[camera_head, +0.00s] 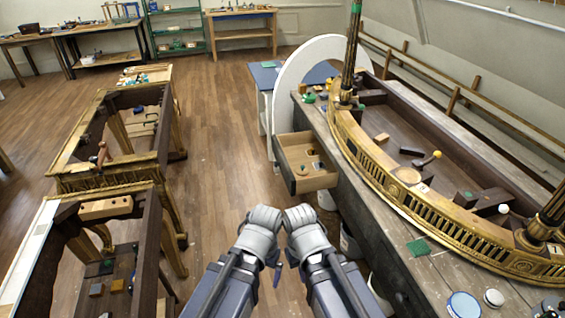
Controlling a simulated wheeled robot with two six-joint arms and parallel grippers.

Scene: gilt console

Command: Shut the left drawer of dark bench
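The dark bench (352,205) runs along the right side. Its left drawer (304,183) is pulled out toward the aisle, at the bench's far end. The drawer is pale wood inside and holds a few small items, one of them a green round piece. My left gripper (264,214) and my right gripper (298,213) are side by side in front of me, nearer than the drawer and apart from it. Their fingertips are too small and foreshortened to tell whether they are open or shut. Nothing is visible in them.
A curved gilt console frame (400,178) lies on the bench top. A white arch (300,62) and a blue-topped table (264,76) stand beyond the drawer. White buckets (349,243) sit under the bench. Gilt frames (126,135) stand at left. The wood floor (215,130) between is clear.

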